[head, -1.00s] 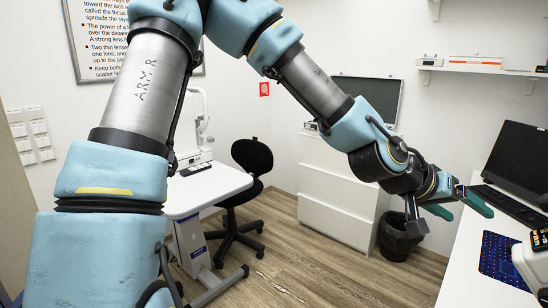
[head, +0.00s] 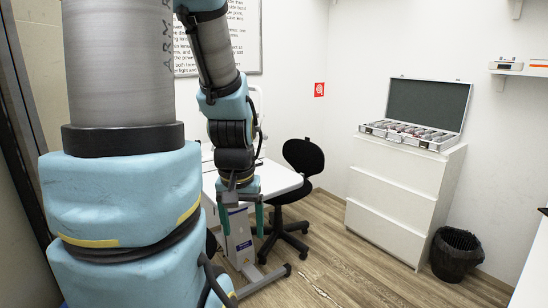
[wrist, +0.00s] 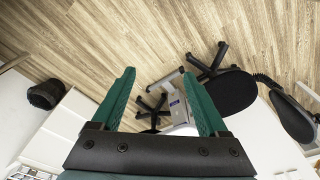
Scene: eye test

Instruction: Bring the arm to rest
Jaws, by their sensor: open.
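My arm hangs folded in front of the head camera on the left, with its forearm pointing down. My gripper (head: 241,228) points down in front of the white table (head: 280,182), its two green fingers apart with nothing between them. In the wrist view my gripper (wrist: 158,75) is also open and empty, above the wood floor (wrist: 150,35). Part of the table and its stand is hidden behind my arm in the head view.
A black chair (head: 302,157) stands right of the table. A white drawer cabinet (head: 392,200) bears an open lens case (head: 412,132). A black bin (head: 455,254) is at its right. Open floor (head: 370,275) lies in front of the cabinet.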

